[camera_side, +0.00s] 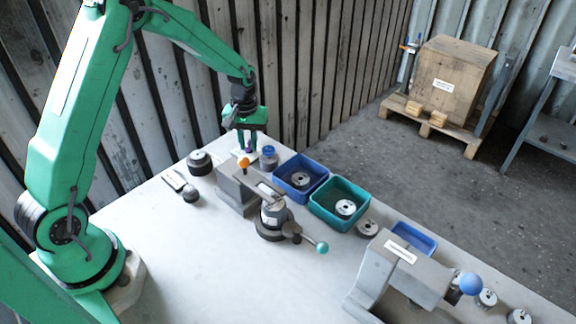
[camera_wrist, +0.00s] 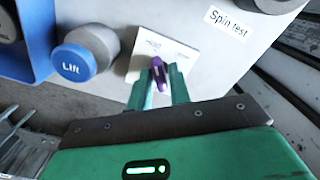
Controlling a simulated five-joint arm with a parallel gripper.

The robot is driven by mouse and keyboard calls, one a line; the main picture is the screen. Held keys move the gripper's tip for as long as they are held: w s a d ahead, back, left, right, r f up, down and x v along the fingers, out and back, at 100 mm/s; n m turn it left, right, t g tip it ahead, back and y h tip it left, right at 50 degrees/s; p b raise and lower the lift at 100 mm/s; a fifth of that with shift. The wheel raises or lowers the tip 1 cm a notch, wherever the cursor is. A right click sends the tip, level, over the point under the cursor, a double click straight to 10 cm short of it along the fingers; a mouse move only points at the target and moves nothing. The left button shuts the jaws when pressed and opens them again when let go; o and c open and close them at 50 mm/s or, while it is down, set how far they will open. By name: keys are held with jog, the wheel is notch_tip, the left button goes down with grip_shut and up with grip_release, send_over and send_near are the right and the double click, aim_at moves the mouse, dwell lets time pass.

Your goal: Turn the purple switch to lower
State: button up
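The purple switch (camera_wrist: 158,74) stands on a white plate (camera_wrist: 178,52) with small print that I cannot read in full. In the wrist view its handle leans slightly, its upper end a little to the left. My gripper (camera_wrist: 161,80) has one green finger on each side of the switch, close against it with hardly any gap. In the side view my gripper (camera_side: 248,147) points down at the far end of the table. There the switch (camera_side: 248,150) shows only as a small purple spot between the fingers.
A blue "Lift" button (camera_wrist: 76,62) stands close left of the fingers in the wrist view; a blue bin (camera_wrist: 38,38) is beyond it. A "Spin test" label (camera_wrist: 228,24) is at right. An orange-knobbed fixture (camera_side: 240,190) stands near my gripper; a teal bin (camera_side: 340,188) is farther right.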

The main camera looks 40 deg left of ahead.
grip_shut()
jog(key=shift+m, duration=4.8)
